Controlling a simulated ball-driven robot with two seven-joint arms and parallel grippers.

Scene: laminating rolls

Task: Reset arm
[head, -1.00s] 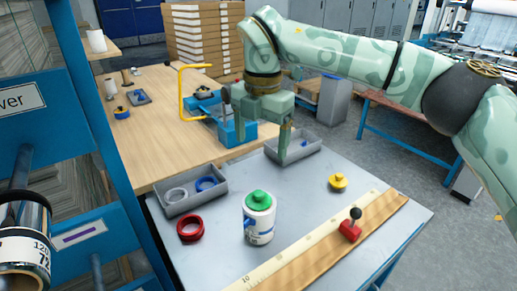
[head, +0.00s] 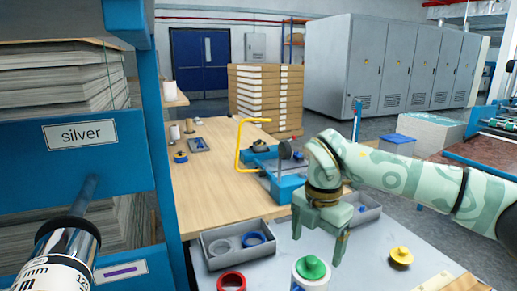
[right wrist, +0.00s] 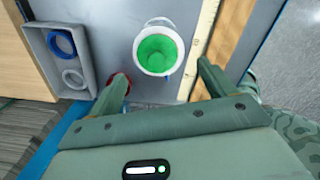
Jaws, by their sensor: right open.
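My right arm (head: 405,175) comes in from the right in the head view. My right gripper (head: 318,248) is open and empty, pointing down above the grey metal table (head: 375,270). That bottle also shows at the bottom edge of the head view (head: 311,272), partly cut off. My left gripper is not in view.
Another grey tray (head: 368,213) sits behind my gripper. A blue device with a yellow handle (head: 262,160) stands behind. The blue shelf (head: 75,145) is left.

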